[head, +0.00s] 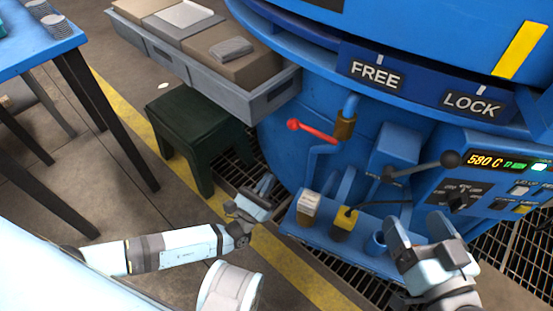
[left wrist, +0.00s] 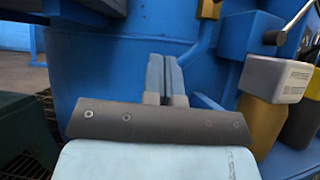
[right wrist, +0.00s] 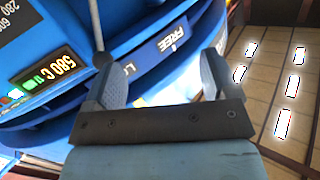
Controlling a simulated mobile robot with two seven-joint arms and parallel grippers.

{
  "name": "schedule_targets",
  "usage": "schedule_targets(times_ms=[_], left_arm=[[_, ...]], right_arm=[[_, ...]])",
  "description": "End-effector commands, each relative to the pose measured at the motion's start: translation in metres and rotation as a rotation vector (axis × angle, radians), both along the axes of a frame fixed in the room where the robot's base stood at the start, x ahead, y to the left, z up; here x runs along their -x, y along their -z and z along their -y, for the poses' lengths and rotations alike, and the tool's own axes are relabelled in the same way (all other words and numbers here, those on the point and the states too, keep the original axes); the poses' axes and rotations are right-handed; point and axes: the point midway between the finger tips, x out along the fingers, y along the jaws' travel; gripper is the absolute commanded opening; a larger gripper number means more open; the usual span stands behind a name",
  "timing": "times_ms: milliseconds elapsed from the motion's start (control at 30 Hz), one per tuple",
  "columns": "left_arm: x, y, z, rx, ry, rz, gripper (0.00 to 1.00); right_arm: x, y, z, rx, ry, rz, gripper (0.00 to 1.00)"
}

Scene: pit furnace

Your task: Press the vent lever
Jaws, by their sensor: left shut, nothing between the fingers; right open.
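A lever with a red handle (head: 312,130) sticks out to the left from a brass fitting on the blue furnace. A second lever with a black ball knob (head: 450,159) sits further right, beside the control panel. I cannot tell from any label which one is the vent lever. My left gripper (head: 265,185) is shut and empty, low in front of the furnace, below and left of the red handle and apart from it. Its closed fingers show in the left wrist view (left wrist: 164,78). My right gripper (head: 416,226) is open and empty, below the black-knob lever. Its spread fingers show in the right wrist view (right wrist: 160,78).
A blue shelf (head: 330,238) on the furnace front holds a white-topped container (head: 308,204) and a yellow one (head: 344,222). A control panel (head: 500,178) reads 580 C. A dark green stool (head: 195,125) and grey bins (head: 205,75) stand left. A blue table (head: 30,45) is far left.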

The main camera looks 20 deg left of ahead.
Motion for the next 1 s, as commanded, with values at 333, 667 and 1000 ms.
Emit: schedule_targets(times_ms=[333,667,1000], left_arm=[[-0.056,-0.038,0.014,0.003,-0.001,0.005,0.0],[-0.079,-0.08,0.021,0.002,0.0,0.001,0.0],[-0.081,-0.09,0.021,0.001,-0.001,0.0,0.0]], right_arm=[[-0.006,0.002,0.004,0.037,0.003,0.066,0.81],[-0.011,-0.003,0.006,0.06,0.004,0.114,0.81],[-0.011,-0.003,0.006,0.067,0.003,0.12,0.81]])
